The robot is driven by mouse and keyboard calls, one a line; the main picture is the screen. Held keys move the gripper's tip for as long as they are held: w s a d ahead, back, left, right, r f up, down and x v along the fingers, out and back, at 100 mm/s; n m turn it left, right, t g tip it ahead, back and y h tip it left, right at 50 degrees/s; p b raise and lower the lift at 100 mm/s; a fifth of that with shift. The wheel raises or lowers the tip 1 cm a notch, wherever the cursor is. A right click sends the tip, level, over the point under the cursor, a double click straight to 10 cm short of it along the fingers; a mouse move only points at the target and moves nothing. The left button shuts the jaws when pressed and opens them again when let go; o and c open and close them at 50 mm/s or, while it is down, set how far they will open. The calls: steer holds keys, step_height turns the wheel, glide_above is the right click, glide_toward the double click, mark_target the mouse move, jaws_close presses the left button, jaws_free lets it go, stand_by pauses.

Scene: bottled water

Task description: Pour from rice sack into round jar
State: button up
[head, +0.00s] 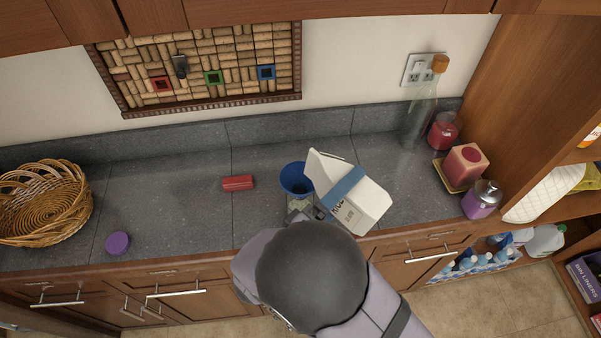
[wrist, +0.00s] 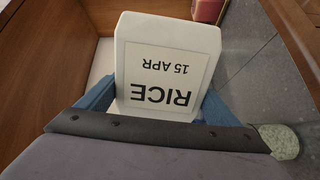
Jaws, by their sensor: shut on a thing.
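The rice sack (head: 365,208) is a white pack labelled RICE, tilted with its top end toward the upper left beside and partly above a blue funnel (head: 293,180). A pale container (head: 299,204), apparently the round jar, shows just under the funnel, mostly hidden. My gripper (head: 345,186) is shut on the sack. The wrist view shows the sack's labelled face (wrist: 160,80) between my blue fingers (wrist: 158,108). A pale speckled round thing (wrist: 280,141) is at the lower right there. I cannot see whether rice is flowing.
A purple lid (head: 117,243) and a wicker basket (head: 45,203) are at the left. A red block (head: 238,183) lies left of the funnel. A glass bottle (head: 421,108), red jar (head: 443,131), red candle (head: 466,164) and purple jar (head: 481,200) stand at the right.

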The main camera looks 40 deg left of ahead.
steer(key=shift+a+r+n+p, duration=0.25)
steer(key=shift+r+n+p, duration=0.5)
steer(key=shift+p, duration=0.9)
steer(key=shift+w+a+r+n+p, duration=0.1)
steer(key=shift+a+r+n+p, duration=0.25)
steer(key=shift+r+n, duration=0.3)
stand_by(2.4)
steer(key=f+m+b, duration=0.1)
steer(key=d+f+m+b, duration=0.1)
steer(key=f+b, duration=0.1)
steer(key=shift+f+b, duration=0.1)
steer(key=shift+b, duration=0.2)
steer(key=shift+d+f+m+b, duration=0.1)
steer(key=shift+f+m+b, duration=0.25)
steer(key=shift+b, duration=0.5)
steer(key=shift+r+m, duration=0.25)
steer(key=shift+r, duration=0.2)
steer(key=shift+d, duration=0.1)
steer(key=shift+f, duration=0.1)
